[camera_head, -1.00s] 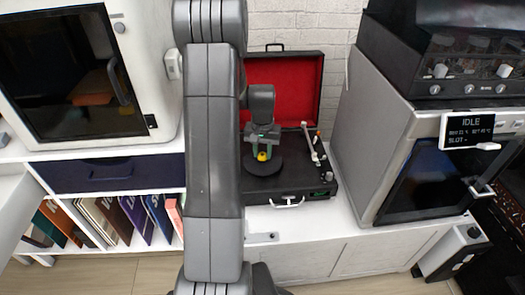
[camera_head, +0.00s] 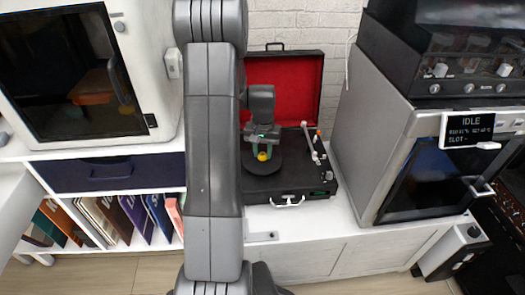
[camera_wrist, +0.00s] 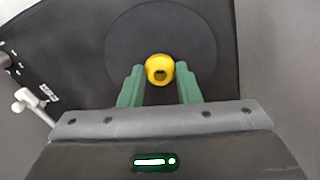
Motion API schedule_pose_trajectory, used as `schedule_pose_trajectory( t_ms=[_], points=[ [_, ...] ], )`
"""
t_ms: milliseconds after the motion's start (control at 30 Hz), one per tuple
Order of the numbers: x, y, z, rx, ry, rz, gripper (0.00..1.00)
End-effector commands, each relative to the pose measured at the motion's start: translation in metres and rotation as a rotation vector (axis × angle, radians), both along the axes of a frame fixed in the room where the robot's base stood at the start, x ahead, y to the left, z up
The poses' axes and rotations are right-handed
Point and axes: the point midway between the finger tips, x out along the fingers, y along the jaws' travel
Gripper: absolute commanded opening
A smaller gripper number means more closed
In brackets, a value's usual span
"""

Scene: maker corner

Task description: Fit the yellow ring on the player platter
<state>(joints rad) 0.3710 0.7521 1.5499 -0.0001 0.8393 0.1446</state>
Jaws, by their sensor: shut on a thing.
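The yellow ring (camera_head: 262,157) is small and thick, with a dark hole showing in the wrist view (camera_wrist: 160,69). My gripper (camera_head: 263,150) is shut on it, with one green finger on each side, as the wrist view (camera_wrist: 159,71) also shows. The player platter (camera_head: 265,172) is a dark round disc on the black record player. In the wrist view the platter (camera_wrist: 128,40) lies behind and below the ring. The ring appears over the platter, but I cannot tell whether it touches it. No spindle is clearly visible.
The player's red-lined lid (camera_head: 295,90) stands open behind my gripper. A pale tonearm (camera_head: 309,143) is to the right of the platter. A grey oven-like machine (camera_head: 400,150) stands further right, and a white cabinet machine (camera_head: 150,60) stands left.

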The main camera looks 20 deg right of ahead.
Motion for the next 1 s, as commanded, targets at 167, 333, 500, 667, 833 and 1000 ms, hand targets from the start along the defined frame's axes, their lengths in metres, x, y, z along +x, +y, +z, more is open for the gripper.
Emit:
schedule_pose_trajectory(
  t_ms=[167,333,500,667,833,1000],
  points=[
    [0.000,0.000,-0.005,0.000,0.001,0.000,0.09],
    [0.000,0.000,-0.008,0.000,0.001,0.000,0.09],
    [0.000,0.000,-0.010,0.000,0.000,0.000,0.38],
    [0.000,0.000,-0.009,0.000,0.000,0.000,0.39],
    [0.000,0.000,-0.008,0.000,0.000,0.000,0.39],
    [0.000,0.000,0.002,0.000,-0.001,0.000,0.39]
  ],
)
